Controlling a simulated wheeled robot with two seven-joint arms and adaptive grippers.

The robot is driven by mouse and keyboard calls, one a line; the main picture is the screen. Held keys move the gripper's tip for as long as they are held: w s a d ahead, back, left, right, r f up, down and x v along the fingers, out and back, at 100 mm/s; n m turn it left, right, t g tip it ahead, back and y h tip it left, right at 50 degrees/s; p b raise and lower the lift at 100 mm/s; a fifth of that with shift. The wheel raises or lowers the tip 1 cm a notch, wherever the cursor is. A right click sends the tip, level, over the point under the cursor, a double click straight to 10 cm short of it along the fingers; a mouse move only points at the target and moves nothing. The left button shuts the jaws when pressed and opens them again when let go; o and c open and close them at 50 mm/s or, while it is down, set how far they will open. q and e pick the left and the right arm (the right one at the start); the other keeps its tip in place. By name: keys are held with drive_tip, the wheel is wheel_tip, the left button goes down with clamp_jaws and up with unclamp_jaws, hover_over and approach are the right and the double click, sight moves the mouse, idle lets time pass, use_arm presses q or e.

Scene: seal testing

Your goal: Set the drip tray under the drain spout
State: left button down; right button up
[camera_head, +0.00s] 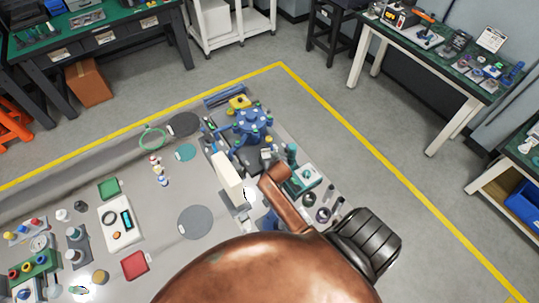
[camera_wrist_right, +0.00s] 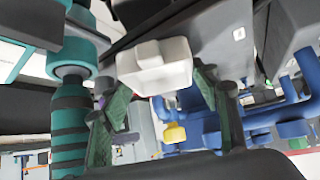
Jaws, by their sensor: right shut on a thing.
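My right gripper (camera_wrist_right: 165,125) shows in the right wrist view as two dark green fingers. They are shut on a pale, block-shaped thing (camera_wrist_right: 153,68) with a raised tab; I cannot tell whether this is the drip tray. A long white piece (camera_head: 228,178) shows in the head view beside the rig, and I cannot tell whether it is the same thing. The blue rig (camera_head: 250,126) stands on the table, and its blue pipes (camera_wrist_right: 285,115) show at the right of the wrist view. I cannot make out the drain spout. My left gripper is not in view.
A large copper-coloured curved shape hides the near table. Grey round mats (camera_head: 196,222) (camera_head: 184,124) and a teal disc (camera_head: 185,152) lie left of the rig. A white instrument (camera_head: 121,222) and small parts crowd the left. A teal-and-black cylinder (camera_wrist_right: 72,125) stands close left of my right gripper.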

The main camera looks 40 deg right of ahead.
sight(268, 151)
drive_tip(key=w, duration=0.1)
drive_tip(key=w+d, duration=0.1)
drive_tip(key=w, duration=0.1)
drive_tip(key=shift+d+r, duration=0.1)
drive_tip(key=shift+d, duration=0.15)
drive_tip(key=shift+s+f, duration=0.15)
drive_tip(key=shift+f, duration=0.6)
drive_tip(key=shift+s, duration=0.1)
drive_tip(key=shift+a, duration=0.1)
drive_tip(key=shift+f, duration=0.15)
drive_tip(key=o, duration=1.3)
